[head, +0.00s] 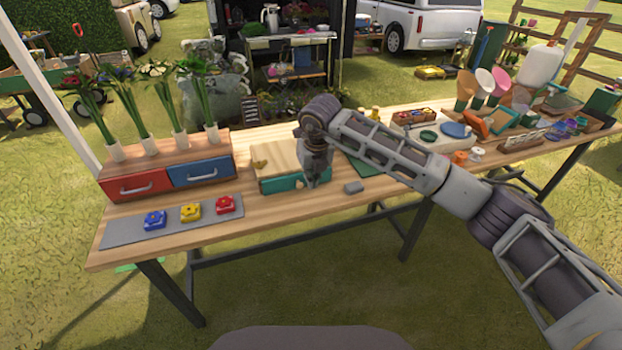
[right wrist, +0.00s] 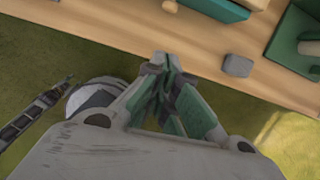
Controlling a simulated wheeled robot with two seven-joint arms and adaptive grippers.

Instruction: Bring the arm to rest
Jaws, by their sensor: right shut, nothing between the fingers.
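My right arm (head: 385,150) reaches in from the right side of the head view, over the table. Its right gripper (head: 316,180) points down in front of the wooden-topped teal box (head: 275,182). In the right wrist view the fingers of the right gripper (right wrist: 160,62) are together with nothing between them. They show near the table's front edge. My left gripper is not in the head view.
The wooden table (head: 250,215) carries a red drawer (head: 136,185) and a blue drawer (head: 201,170) on the left. A grey block (head: 353,187) lies right of my gripper. Pots and tools crowd the right end.

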